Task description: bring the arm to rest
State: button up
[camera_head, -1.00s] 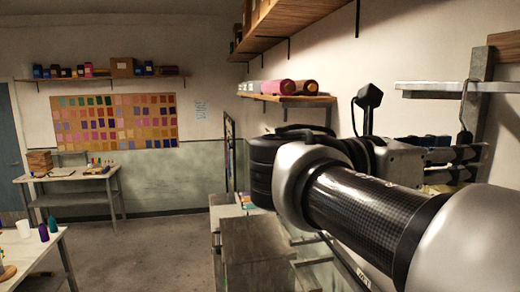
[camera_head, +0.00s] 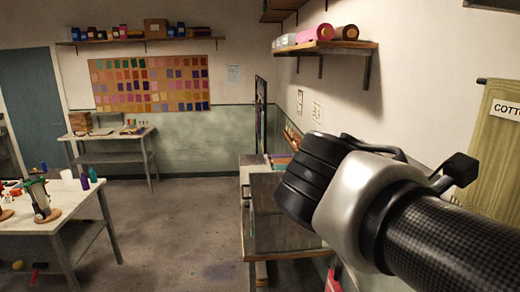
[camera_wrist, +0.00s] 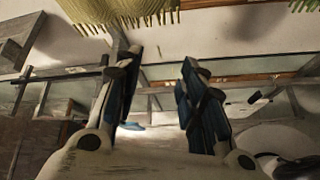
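My gripper (camera_wrist: 157,70) shows in the wrist view with its two dark fingers apart and nothing between them. Its fingers are hidden in the head view. There my arm (camera_head: 390,210) reaches in from the right edge, with its dark wrist joint in front of the cabinet along the right wall. The arm is raised above the floor, and I see no contact with anything in the head view.
A white table (camera_head: 60,215) with bottles and a stand is at left. A grey cabinet (camera_head: 275,215) stands behind my wrist. A wall shelf (camera_head: 330,47) with rolls and a cotton banner (camera_head: 505,140) are at right. The floor (camera_head: 180,225) between table and cabinet is clear.

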jog(key=s+a+f+m+t+y+b, duration=0.1)
jog(key=s+a+f+m+y+b, duration=0.1)
jog(key=f, duration=1)
jog(key=s+a+f+m+t+y+b, duration=0.1)
jog(key=s+a+f+m+y+b, duration=0.1)
jog(key=a+f+m+y+b, duration=0.3)
jog(key=s+a+f+m+y+b, duration=0.2)
jog(key=a+f+m+y+b, duration=0.2)
jog(key=f, duration=1.5)
jog(key=a+m+b, duration=0.2)
jog(key=m+b, duration=0.2)
jog(key=b, duration=0.1)
jog(key=shift+f+t, duration=0.4)
